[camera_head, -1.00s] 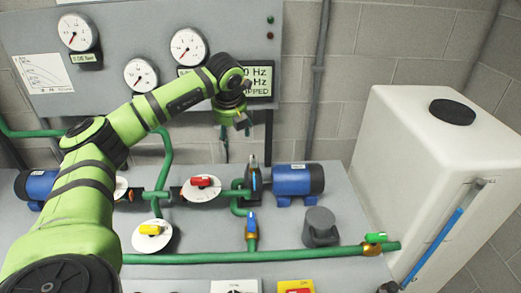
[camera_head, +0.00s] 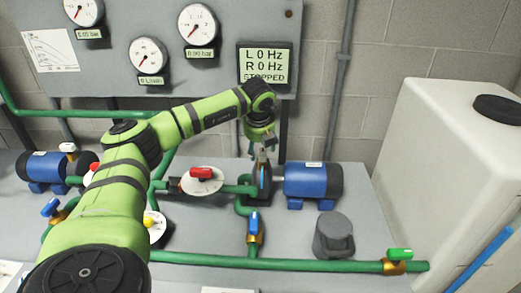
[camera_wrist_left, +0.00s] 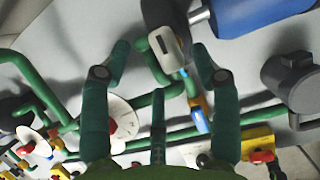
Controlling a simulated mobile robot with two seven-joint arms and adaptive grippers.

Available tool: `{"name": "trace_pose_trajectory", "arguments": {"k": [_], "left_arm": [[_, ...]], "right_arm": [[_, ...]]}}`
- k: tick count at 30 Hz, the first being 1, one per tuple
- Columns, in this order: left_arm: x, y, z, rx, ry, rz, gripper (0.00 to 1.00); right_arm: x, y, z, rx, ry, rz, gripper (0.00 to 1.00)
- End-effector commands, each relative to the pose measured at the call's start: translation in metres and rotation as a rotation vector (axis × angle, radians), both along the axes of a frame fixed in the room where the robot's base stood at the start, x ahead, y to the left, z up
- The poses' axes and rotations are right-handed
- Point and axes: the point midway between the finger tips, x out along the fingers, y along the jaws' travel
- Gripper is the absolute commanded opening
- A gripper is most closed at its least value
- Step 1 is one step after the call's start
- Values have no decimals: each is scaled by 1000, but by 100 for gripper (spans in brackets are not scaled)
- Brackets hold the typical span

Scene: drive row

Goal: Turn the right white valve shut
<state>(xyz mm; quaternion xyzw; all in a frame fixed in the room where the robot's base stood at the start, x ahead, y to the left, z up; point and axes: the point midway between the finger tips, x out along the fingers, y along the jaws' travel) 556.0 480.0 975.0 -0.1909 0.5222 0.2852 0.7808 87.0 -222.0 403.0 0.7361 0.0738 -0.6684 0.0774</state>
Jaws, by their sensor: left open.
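The right white valve (camera_wrist_left: 163,43) shows in the left wrist view as a short white handle with a dark slot, beside the right pump. My left gripper (camera_wrist_left: 168,58) is open, with one green finger on each side of this handle; I cannot tell whether they touch it. In the head view my left gripper (camera_head: 262,152) hangs fingers down just left of the blue right pump (camera_head: 307,180) and hides the white handle. The handle's angle to its pipe is hard to tell. My right gripper is out of view.
A red-handled valve (camera_head: 201,173) lies left of the gripper, and a blue-handled valve (camera_head: 254,229) stands just in front. The display (camera_head: 265,64) on the back panel reads STOPPED.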

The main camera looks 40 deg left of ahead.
Motion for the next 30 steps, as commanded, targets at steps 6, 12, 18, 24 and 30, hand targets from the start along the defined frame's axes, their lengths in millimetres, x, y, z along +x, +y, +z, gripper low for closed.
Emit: {"name": "trace_pose_trajectory", "arguments": {"k": [6, 12, 18, 24, 30], "left_arm": [[7, 6, -22, 1, 1, 0, 62], [8, 7, -26, 1, -1, 0, 62], [8, 7, -25, 1, -1, 0, 30], [8, 7, -25, 1, -1, 0, 5], [8, 7, -26, 1, -1, -16, 5]], "right_arm": [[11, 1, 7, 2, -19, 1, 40], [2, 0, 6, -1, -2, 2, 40], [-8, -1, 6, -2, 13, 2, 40], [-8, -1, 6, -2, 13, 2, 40], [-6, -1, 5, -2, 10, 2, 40]]}}
